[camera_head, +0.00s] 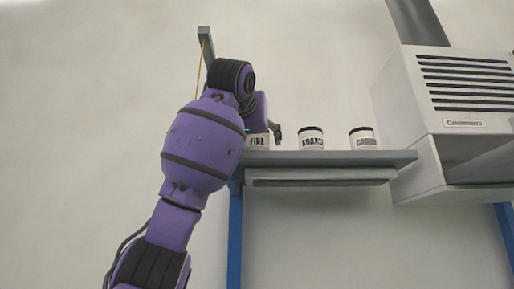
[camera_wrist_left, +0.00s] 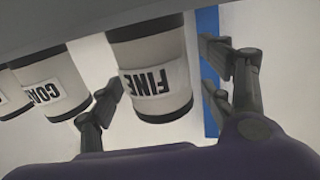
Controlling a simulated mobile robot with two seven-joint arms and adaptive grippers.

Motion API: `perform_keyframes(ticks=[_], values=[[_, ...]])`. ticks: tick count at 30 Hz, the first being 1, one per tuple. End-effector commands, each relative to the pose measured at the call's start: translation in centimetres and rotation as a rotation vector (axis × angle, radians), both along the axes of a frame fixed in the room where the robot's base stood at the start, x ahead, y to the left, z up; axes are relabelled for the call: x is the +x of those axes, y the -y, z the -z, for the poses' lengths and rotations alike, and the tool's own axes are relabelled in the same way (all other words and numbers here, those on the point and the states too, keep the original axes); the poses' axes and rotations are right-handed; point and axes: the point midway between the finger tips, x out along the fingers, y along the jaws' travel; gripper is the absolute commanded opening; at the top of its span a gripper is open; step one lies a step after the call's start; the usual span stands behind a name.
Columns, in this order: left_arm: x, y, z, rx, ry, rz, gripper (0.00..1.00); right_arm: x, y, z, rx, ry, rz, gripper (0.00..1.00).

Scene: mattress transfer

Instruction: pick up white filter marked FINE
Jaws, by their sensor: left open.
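The white filter marked FINE (camera_head: 258,142) stands upright at the left end of the grey shelf (camera_head: 330,158), partly hidden behind my left arm. In the left wrist view the filter (camera_wrist_left: 155,62) appears upside down, with black bands at its ends and its label facing the camera. My left gripper (camera_head: 272,132) is at the filter, its body mostly hidden by my purple arm. In the left wrist view the gripper (camera_wrist_left: 163,94) is open, one finger on each side of the filter, with visible gaps. My right gripper is not in view.
A second white canister (camera_head: 312,140), label starting "COA", stands to the right on the shelf. A third canister (camera_head: 362,139) stands further right. A white vented machine (camera_head: 450,110) is beyond the shelf's right end. A blue post (camera_head: 235,235) stands below the shelf's left end.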

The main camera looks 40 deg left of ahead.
Motion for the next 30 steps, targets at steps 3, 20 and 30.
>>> perform_keyframes(ticks=[3, 20, 30], values=[[0.12, -0.09, -0.06, 0.000, 0.002, 0.001, 0.72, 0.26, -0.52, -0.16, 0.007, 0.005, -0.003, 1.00], [0.10, -0.05, -0.05, 0.000, 0.002, 0.001, 0.20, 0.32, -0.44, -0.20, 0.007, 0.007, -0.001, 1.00], [0.11, -0.02, -0.54, -0.002, 0.002, 0.002, 0.20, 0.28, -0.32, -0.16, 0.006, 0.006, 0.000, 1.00]])
